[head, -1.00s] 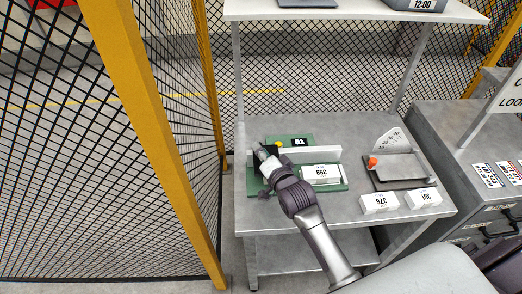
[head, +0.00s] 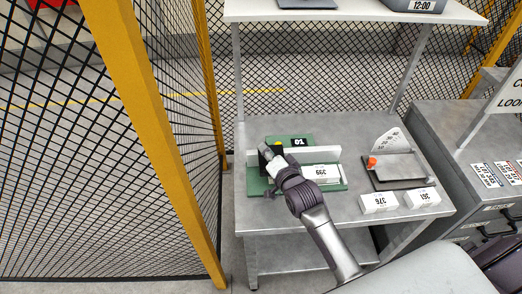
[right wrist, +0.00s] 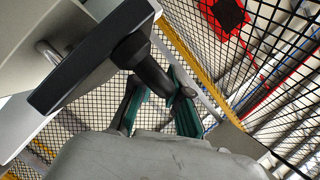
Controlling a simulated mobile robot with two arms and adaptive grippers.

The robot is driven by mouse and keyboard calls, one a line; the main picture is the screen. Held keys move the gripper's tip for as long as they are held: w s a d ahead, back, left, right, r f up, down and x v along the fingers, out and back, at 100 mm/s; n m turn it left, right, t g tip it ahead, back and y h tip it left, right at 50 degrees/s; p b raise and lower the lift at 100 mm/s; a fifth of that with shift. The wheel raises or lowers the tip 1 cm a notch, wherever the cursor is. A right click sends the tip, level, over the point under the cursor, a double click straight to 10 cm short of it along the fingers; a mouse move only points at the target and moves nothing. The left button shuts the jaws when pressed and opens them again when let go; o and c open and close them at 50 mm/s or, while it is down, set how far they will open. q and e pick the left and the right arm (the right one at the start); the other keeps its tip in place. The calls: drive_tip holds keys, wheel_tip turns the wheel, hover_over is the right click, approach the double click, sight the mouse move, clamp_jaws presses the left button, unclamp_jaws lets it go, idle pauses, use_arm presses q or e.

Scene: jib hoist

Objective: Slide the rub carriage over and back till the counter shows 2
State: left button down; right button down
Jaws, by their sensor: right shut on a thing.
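The rub tester has a green base (head: 257,184) on the grey bench, with a long white rail (head: 318,155) across it. A small black counter (head: 298,142) stands behind the rail; its digits are too small to read surely. The dark rub carriage (head: 265,158) is near the left end of the rail, partly hidden by my right gripper (head: 271,161). In the right wrist view the carriage is a dark block (right wrist: 90,65) with a round black handle (right wrist: 143,63). My right gripper (right wrist: 158,95) is shut on that handle, its teal-padded fingers on either side. My left gripper is not in view.
A white labelled block (head: 322,173) lies on the base, right of my gripper. A dark-edged tray device (head: 404,168) with an orange knob (head: 372,161) stands further right. Two white label blocks (head: 379,204) (head: 424,198) are at the front. Mesh fencing (head: 100,150) stands left.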

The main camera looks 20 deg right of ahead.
drive_tip(key=s+d, duration=0.1)
drive_tip(key=d, duration=0.3)
drive_tip(key=s+d+p, duration=0.1)
drive_tip(key=d, duration=0.3)
drive_tip(key=s+d, duration=0.1)
drive_tip(key=d, duration=0.3)
drive_tip(key=shift+s+d+p, duration=0.15)
drive_tip(key=shift+s+p, duration=0.05)
drive_tip(key=shift+p, duration=0.2)
drive_tip(key=shift+s+d+r, duration=0.1)
drive_tip(key=shift+d, duration=0.35)
drive_tip(key=c, duration=1.4)
unclamp_jaws()
drive_tip(key=shift+d, duration=0.1)
drive_tip(key=shift+c, duration=0.2)
drive_tip(key=shift+s+d, duration=0.1)
drive_tip(key=shift+s, duration=0.1)
drive_tip(key=shift+s, duration=0.3)
drive_tip(key=v, duration=1.1)
